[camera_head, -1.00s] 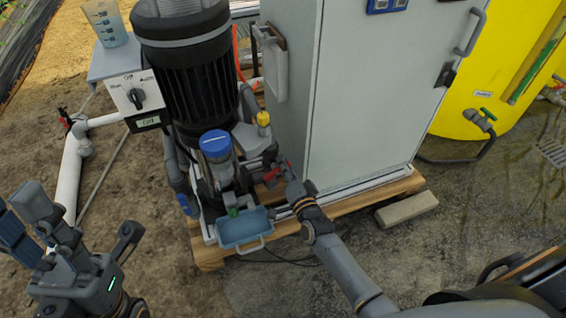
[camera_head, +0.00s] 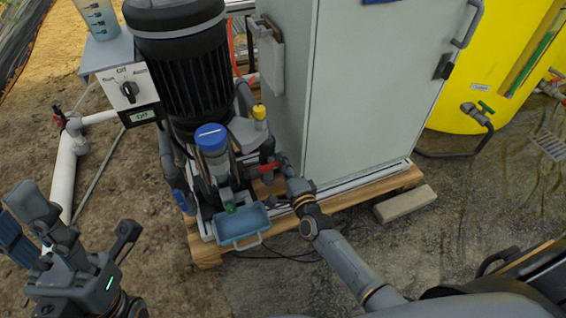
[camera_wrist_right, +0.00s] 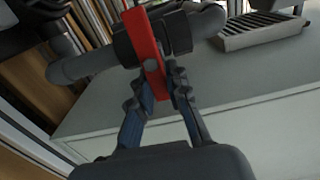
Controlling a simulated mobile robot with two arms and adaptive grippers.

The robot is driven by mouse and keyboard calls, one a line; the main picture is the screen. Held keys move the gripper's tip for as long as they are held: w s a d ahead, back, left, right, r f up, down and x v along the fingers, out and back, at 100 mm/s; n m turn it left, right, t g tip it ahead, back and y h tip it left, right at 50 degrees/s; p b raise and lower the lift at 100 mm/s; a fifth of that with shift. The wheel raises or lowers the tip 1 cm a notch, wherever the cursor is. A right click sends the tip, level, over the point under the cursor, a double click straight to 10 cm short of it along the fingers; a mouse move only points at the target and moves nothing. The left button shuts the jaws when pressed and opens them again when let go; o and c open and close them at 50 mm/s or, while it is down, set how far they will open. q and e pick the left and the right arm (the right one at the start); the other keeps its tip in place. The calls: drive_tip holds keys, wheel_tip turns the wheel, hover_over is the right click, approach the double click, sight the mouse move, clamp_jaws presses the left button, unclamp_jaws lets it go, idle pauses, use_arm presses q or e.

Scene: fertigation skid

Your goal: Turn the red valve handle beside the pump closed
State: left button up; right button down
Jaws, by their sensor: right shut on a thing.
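The red valve handle (camera_head: 268,167) is beside the black pump (camera_head: 192,85), at the grey pipework between the pump and the cabinet. In the right wrist view the handle (camera_wrist_right: 148,45) is a flat red bar in front of a dark valve body (camera_wrist_right: 172,35). My right gripper (camera_head: 282,166) reaches in from the lower right and is at the handle. In the right wrist view its fingers (camera_wrist_right: 161,84) are closed on either side of the bar's lower end. My left gripper (camera_head: 78,235) is at the lower left, fingers spread, empty and away from the pump.
A grey cabinet (camera_head: 370,90) stands right of the handle on a wooden pallet (camera_head: 360,195). A blue-grey tray (camera_head: 240,226) and blue-capped filter (camera_head: 211,140) are in front of the pump. A switch box (camera_head: 130,90) and white pipe (camera_head: 64,175) are left. A concrete block (camera_head: 405,204) lies right.

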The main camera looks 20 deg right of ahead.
idle(0.3)
drive_tip(key=c, duration=1.3)
unclamp_jaws()
drive_tip(key=shift+s, duration=0.1)
drive_tip(key=s, duration=1.1)
drive_tip(key=shift+s+d, duration=0.2)
drive_tip(key=shift+s, duration=0.2)
